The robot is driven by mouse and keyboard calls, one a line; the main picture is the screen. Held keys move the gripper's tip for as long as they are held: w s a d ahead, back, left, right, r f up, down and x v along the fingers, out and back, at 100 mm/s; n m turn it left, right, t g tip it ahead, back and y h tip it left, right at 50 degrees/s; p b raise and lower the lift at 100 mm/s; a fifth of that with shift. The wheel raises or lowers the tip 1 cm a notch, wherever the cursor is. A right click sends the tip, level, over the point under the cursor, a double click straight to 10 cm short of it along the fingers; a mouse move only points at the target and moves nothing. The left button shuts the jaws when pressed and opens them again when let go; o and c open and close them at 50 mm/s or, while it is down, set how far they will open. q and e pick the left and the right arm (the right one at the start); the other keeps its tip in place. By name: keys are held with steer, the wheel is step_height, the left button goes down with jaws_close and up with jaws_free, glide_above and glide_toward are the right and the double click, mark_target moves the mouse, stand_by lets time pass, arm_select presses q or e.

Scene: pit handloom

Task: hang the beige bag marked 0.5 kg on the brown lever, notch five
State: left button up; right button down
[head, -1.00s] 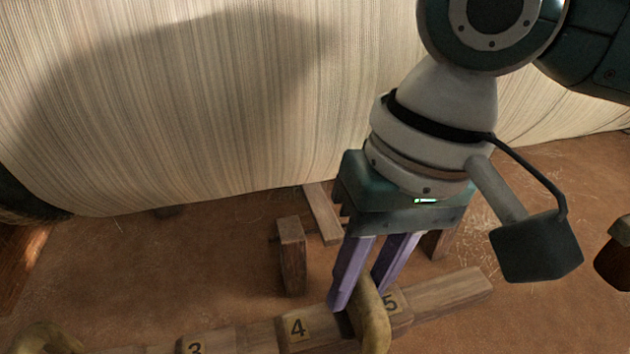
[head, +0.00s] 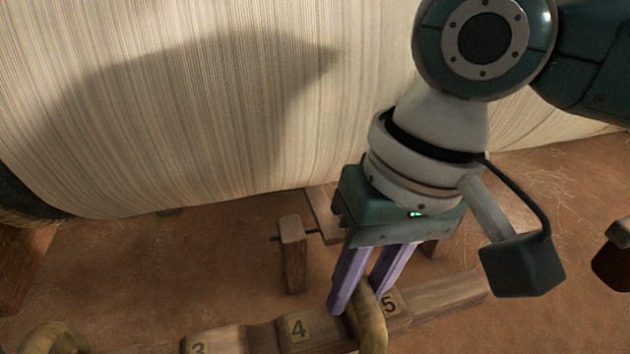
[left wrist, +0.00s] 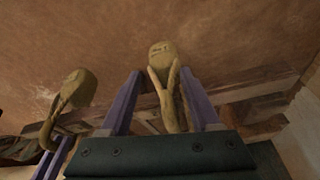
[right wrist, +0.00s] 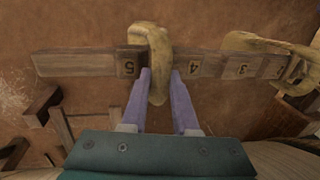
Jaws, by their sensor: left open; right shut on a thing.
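The brown lever (head: 445,296) runs across the bottom of the head view, with number plates 3, 4 and 5. My right gripper (head: 360,298) is shut on the beige bag's strap (head: 369,325), which passes over the lever close beside plate 5, on the side toward 4. The strap also shows in the right wrist view (right wrist: 158,65). Whether it sits down in the notch I cannot tell. A beige bag (left wrist: 75,85) hangs at left in the left wrist view. My left gripper (left wrist: 160,85) is open, its fingers either side of another beige bag (left wrist: 162,52); marks are unreadable.
Another beige loop (head: 50,337) shows at lower left in the head view. A short wooden post (head: 293,255) stands behind the lever. The large striped warp cloth (head: 200,110) fills the back. Bare brown floor (head: 130,265) lies between.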

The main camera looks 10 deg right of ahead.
steer(key=shift+f, duration=0.1)
steer(key=c, duration=0.8)
jaws_free()
steer(key=shift+c, duration=0.2)
steer(key=shift+o, duration=1.2)
